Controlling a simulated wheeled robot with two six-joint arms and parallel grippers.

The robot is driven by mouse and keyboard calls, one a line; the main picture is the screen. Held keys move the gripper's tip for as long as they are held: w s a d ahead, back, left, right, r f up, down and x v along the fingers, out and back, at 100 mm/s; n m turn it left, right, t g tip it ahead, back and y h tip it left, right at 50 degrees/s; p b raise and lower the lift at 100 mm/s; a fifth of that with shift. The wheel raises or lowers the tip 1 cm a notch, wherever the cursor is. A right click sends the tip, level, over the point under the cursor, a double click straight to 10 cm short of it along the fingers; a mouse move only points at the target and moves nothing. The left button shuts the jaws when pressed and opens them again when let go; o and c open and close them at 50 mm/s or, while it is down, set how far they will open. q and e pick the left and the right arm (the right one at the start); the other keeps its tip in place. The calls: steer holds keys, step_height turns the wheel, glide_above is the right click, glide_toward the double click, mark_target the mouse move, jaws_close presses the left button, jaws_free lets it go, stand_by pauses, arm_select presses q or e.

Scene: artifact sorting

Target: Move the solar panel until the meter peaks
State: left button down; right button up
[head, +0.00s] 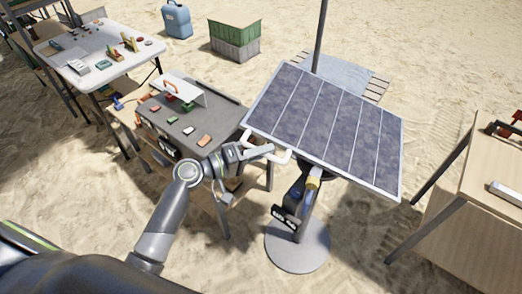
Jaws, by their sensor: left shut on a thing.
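The solar panel (325,122) is a tilted dark panel with a pale frame, mounted on a stand with a round grey base (298,247). A white handle (284,156) sticks out from its lower left edge. My left gripper (268,150) is shut on the handle. A small dark box (286,217) hangs on the stand below the panel and may be the meter; its reading is too small to tell. My right gripper does not show.
A grey-topped table (195,125) with several small coloured pieces stands just left of the panel. A white table (100,55) is behind it. A wooden table (490,170) stands at the right. A green crate (235,42) and blue container (177,22) sit farther back on open sand.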

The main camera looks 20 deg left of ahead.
arm_select(q)
steer(key=shift+d+r+m+y+p, duration=0.2)
steer(key=shift+d+r+p, duration=0.05)
steer(key=shift+r+p, duration=0.2)
steer(key=shift+d+r+m+y+p, duration=0.2)
steer(key=shift+r+p, duration=0.2)
steer(key=shift+r, duration=0.05)
steer(key=c, duration=1.4)
jaws_free()
steer(key=shift+s+a+f+b, duration=0.1)
steer(key=shift+s+a+b, duration=0.2)
steer(key=shift+s+a, duration=0.05)
steer(key=b+v, duration=0.5)
steer(key=v, duration=1.1)
steer(key=shift+a+r+b, duration=0.2)
steer(key=shift+r+b, duration=0.2)
